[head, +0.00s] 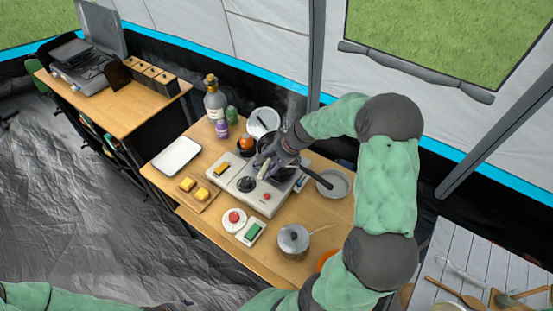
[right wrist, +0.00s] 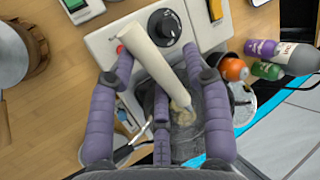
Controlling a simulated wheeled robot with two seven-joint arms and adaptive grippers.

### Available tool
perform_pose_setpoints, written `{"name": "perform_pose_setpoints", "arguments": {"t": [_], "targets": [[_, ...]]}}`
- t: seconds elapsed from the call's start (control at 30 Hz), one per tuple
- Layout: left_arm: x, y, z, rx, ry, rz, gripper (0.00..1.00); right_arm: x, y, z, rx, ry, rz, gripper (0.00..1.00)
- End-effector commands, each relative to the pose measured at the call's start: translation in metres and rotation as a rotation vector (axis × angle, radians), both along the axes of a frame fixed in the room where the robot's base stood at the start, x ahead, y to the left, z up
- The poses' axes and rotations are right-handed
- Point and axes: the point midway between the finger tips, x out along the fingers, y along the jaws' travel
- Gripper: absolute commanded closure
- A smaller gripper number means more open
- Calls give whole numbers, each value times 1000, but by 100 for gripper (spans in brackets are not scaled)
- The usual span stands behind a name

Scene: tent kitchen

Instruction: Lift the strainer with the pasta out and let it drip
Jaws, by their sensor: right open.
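The strainer's pale handle (right wrist: 158,60) slants between the fingers of my right gripper (right wrist: 158,62) in the right wrist view. The gripper is open, with a finger on either side of the handle. At the handle's lower end, pale pasta (right wrist: 184,114) shows in a dark pot (right wrist: 212,100), partly covered by my fingers. In the head view my right gripper (head: 268,160) is over the back of the white stove (head: 222,182) and hides most of the pot. My left arm lies along the bottom edge; its finger state is unclear.
A grey pan (head: 334,185) is to the right of the stove, a lidded saucepan (head: 294,239) in front. Bottles (head: 214,103), an orange item (head: 246,142) and a white bowl (head: 262,118) stand behind. A white tray (head: 177,157) and a board (head: 207,198) are at left.

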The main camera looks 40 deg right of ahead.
Motion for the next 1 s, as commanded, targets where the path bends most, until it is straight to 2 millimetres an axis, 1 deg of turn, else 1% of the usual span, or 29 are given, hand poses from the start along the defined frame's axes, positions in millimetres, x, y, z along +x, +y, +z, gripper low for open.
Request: {"name": "perform_pose_setpoints", "arguments": {"t": [0.07, 0.1, 0.17, 0.2, 0.27, 0.57, 1.0], "targets": [[0, 0, 0, 0, 0, 0, 60, 0, 0, 0, 0, 0, 0, 51], [0, 0, 0, 0, 0, 0, 60, 0, 0, 0, 0, 0, 0, 57], [0, 0, 0, 0, 0, 0, 60, 0, 0, 0, 0, 0, 0, 74], [0, 0, 0, 0, 0, 0, 60, 0, 0, 0, 0, 0, 0, 85], [0, 0, 0, 0, 0, 0, 60, 0, 0, 0, 0, 0, 0, 100], [0, 0, 3, 0, 0, 0, 60, 1, -1, 5, -3, -3, 0, 100], [0, 0, 25, 0, 0, 0, 60, 1, -1, 34, -2, -2, -1, 100]]}}
